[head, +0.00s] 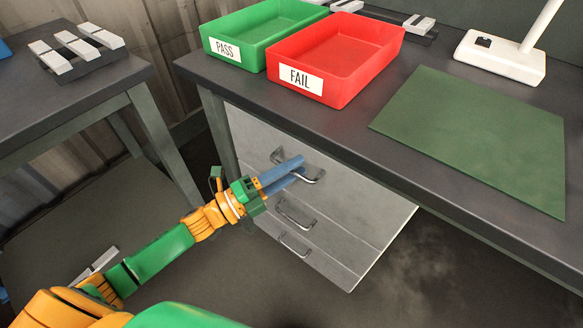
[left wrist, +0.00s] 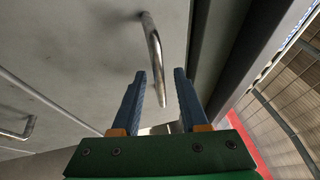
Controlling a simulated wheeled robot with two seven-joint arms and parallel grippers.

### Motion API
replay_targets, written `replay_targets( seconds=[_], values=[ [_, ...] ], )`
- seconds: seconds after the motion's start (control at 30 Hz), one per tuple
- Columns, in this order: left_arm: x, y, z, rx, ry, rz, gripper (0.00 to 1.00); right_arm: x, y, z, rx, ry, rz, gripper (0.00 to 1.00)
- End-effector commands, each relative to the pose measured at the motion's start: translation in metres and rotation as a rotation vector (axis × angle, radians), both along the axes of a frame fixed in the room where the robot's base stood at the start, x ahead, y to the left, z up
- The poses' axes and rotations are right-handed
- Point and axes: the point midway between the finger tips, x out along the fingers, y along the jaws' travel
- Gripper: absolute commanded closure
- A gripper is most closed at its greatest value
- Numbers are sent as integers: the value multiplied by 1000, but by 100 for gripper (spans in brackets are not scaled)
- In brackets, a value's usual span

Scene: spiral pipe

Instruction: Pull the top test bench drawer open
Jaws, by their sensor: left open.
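The test bench (head: 395,165) has a pale grey drawer unit under its dark top. The top drawer (head: 250,132) looks shut, with a metal bar handle (head: 314,179) on its front. My left gripper (head: 298,168) is at that handle, its two blue fingers pointing at the drawer front and partly covering the handle. In the left wrist view the fingers are apart, and the handle (left wrist: 155,60) reaches down between their tips. I cannot tell whether either finger touches it. My right gripper is not in view.
Two lower drawer handles (head: 294,213) sit below. A green PASS bin (head: 252,28) and a red FAIL bin (head: 350,55) stand on the bench top, beside a green mat (head: 478,130) and a white stand (head: 500,58). Another table (head: 60,95) stands at the left. Floor before the drawers is open.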

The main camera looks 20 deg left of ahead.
Motion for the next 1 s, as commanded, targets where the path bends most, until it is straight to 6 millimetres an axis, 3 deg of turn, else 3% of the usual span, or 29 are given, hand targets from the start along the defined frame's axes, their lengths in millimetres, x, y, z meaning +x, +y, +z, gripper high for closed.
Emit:
replay_targets(
  seconds=[0.17,0.33,1.0],
  values=[
    [0,0,0,0,1,0,56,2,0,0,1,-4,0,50],
    [0,0,-1,0,1,0,100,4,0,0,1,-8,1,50],
    [0,0,-1,0,1,1,100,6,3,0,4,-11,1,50]
  ],
)
